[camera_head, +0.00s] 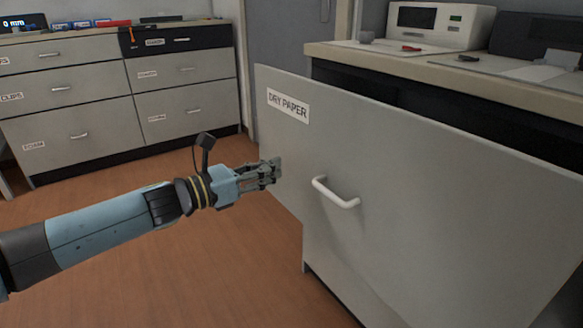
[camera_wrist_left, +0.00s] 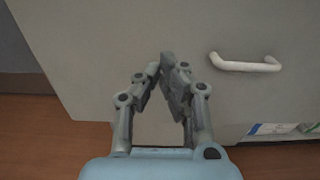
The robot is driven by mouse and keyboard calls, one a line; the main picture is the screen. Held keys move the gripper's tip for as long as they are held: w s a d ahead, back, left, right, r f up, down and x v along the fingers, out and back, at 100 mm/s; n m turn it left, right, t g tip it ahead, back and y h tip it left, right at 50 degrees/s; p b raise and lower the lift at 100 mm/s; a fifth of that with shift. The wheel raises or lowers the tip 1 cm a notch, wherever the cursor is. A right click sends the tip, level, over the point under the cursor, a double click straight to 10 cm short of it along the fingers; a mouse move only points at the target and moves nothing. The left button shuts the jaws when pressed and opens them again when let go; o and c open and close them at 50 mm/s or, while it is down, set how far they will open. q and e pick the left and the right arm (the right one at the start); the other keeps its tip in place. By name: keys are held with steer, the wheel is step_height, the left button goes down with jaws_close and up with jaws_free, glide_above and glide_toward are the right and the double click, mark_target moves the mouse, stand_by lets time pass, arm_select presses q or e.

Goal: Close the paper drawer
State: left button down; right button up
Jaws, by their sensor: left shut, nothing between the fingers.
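The paper drawer (camera_head: 440,215) is a large grey front labelled "DRY PAPER" (camera_head: 288,105) at the right of the head view. It stands pulled out from its cabinet, with a dark gap behind its top edge. Its white bar handle (camera_head: 335,192) is on the front face and also shows in the left wrist view (camera_wrist_left: 245,64). My left gripper (camera_head: 277,171) is shut and empty, at the drawer front to the left of the handle. In the left wrist view its fingertips (camera_wrist_left: 168,62) point at the drawer face (camera_wrist_left: 100,40); I cannot tell if they touch. My right gripper is out of view.
The cabinet's countertop (camera_head: 345,52) carries a white machine (camera_head: 440,25) and a dark device (camera_head: 537,36). Grey drawer units (camera_head: 120,85) stand at the back left with small items on top. The wooden floor (camera_head: 130,270) around my left arm is clear.

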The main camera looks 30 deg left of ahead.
mark_target(301, 157)
arm_select(q)
steer(key=x, duration=0.5)
steer(key=shift+w, duration=0.2)
steer(key=shift+d, duration=0.1)
steer(key=shift+w, duration=0.1)
steer(key=shift+w+d, duration=0.25)
steer(key=shift+w, duration=0.3)
steer(key=b+x, duration=0.4)
steer(key=x, duration=0.9)
steer(key=shift+w+d, duration=0.15)
steer(key=shift+w, duration=0.1)
steer(key=shift+w+d+b, duration=0.1)
steer(key=shift+w+b, duration=0.1)
steer(key=shift+b, duration=0.1)
steer(key=shift+w+r, duration=0.15)
steer(key=shift+r, duration=0.1)
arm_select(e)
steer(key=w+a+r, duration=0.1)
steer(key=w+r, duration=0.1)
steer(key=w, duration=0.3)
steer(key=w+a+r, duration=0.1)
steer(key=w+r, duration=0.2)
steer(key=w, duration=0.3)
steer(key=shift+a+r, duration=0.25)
